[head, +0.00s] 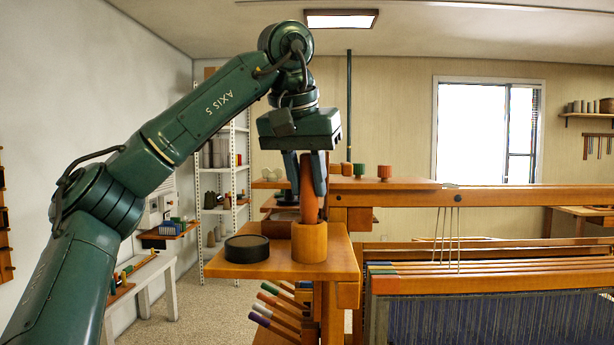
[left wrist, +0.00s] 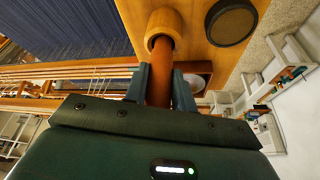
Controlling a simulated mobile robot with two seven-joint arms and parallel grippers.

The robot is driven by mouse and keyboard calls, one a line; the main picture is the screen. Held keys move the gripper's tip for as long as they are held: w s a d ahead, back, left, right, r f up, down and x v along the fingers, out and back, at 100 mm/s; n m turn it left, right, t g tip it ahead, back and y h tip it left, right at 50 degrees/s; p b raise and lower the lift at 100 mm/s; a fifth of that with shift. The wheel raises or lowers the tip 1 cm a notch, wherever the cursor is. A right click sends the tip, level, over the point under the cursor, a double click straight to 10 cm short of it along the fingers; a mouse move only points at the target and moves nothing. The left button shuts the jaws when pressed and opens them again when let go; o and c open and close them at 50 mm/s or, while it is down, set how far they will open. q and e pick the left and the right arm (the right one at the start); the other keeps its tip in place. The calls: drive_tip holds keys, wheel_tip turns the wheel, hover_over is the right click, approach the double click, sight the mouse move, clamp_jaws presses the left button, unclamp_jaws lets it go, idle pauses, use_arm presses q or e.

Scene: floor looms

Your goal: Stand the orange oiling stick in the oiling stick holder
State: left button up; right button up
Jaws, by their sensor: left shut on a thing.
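The orange oiling stick (head: 309,190) is held between the fingers of my left gripper (head: 306,172), which is shut on it. The stick stands close to upright with a slight tilt. The oiling stick holder (head: 310,243) is a round wooden cup on the small wooden shelf (head: 285,267). The stick's lower end is at the holder's mouth, and its tip is hidden by the rim. In the left wrist view the stick (left wrist: 159,75) runs from the fingers into the opening of the holder (left wrist: 163,24). How deep it sits I cannot tell. My right gripper is not in view.
A round black-topped tin (head: 246,248) stands on the shelf left of the holder. The loom (head: 490,284) fills the right side. Several coloured-end sticks (head: 279,308) hang below the shelf. Small coloured spools (head: 360,170) stand on a ledge behind.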

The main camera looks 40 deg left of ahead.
use_arm(q)
drive_tip(key=shift+f, duration=0.4)
drive_tip(key=o, duration=1.1)
drive_tip(key=shift+c, duration=0.2)
